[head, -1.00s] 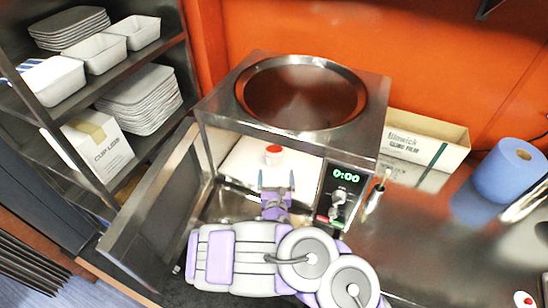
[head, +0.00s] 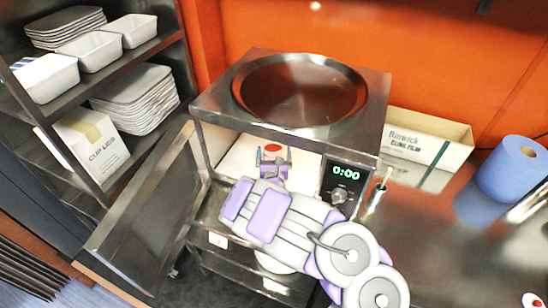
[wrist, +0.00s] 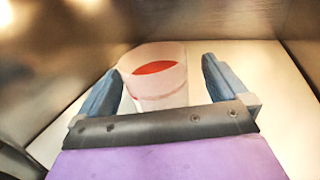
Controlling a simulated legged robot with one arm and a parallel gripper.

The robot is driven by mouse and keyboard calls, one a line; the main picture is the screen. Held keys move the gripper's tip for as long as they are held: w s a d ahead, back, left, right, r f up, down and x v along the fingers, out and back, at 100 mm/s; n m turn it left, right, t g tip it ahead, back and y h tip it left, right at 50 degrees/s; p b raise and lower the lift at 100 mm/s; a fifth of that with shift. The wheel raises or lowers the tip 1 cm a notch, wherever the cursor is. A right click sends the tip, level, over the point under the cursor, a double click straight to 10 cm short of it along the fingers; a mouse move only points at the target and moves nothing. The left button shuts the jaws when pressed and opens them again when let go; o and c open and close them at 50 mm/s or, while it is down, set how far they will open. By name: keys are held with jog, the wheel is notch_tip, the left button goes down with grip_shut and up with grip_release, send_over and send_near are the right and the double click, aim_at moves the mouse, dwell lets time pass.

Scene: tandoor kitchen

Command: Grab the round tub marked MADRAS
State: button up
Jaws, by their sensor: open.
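A round white tub with red on it (wrist: 158,78) stands inside the open microwave-like oven (head: 205,112), on its pale floor. No MADRAS lettering is readable. In the head view its red top (head: 272,148) shows just past my gripper (head: 273,158). My gripper also shows in the wrist view (wrist: 158,85), reaching into the oven with its two blue-grey fingers apart. The lower part of the tub is hidden by the gripper's dark bar.
The oven's door (head: 140,215) hangs open at the left, and metal walls close in both sides of the cavity. A control panel (head: 343,185) reading 0:00 is at the right. A cling film box (head: 425,140) and a blue roll (head: 512,170) stand on the counter.

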jog(key=shift+w+a, duration=0.2)
jog(key=shift+w, duration=0.7)
jog(key=shift+w+a, duration=0.1)
jog(key=shift+a, duration=0.15)
jog(key=shift+d, duration=0.3)
jog(key=c, duration=0.6)
jog(key=shift+a, duration=0.15)
jog(key=c, duration=0.7)
jog(key=shift+r, duration=0.1)
